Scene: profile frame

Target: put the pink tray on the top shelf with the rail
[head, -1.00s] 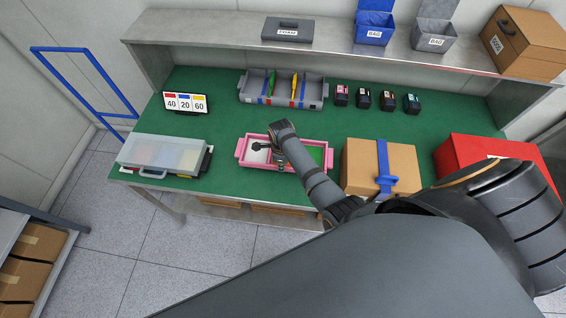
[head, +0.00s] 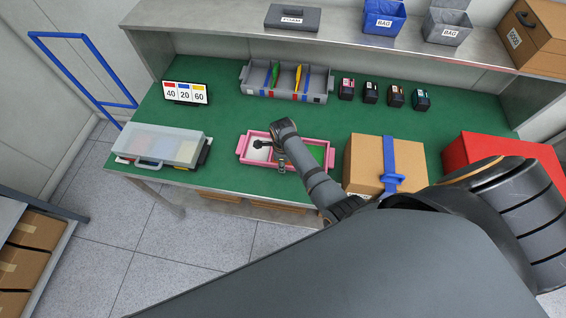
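The pink tray (head: 242,147) lies on the green bench top near its front edge, with a white part at its left and a green part at its right. My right gripper (head: 270,154) is over the tray's middle and hides part of it. Its fingers are small and dark here, and I cannot tell whether they are open or shut or touch the tray. A grey shelf (head: 225,19) runs above the back of the bench; no rail shows clearly on it. My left gripper is out of view.
The shelf holds a grey case (head: 292,18), a blue bin (head: 383,20), a grey bin (head: 447,27) and a brown case (head: 541,40). A strapped carton (head: 365,163) stands right of the tray, a clear-lidded box (head: 160,147) left. A blue tube frame (head: 85,75) stands far left.

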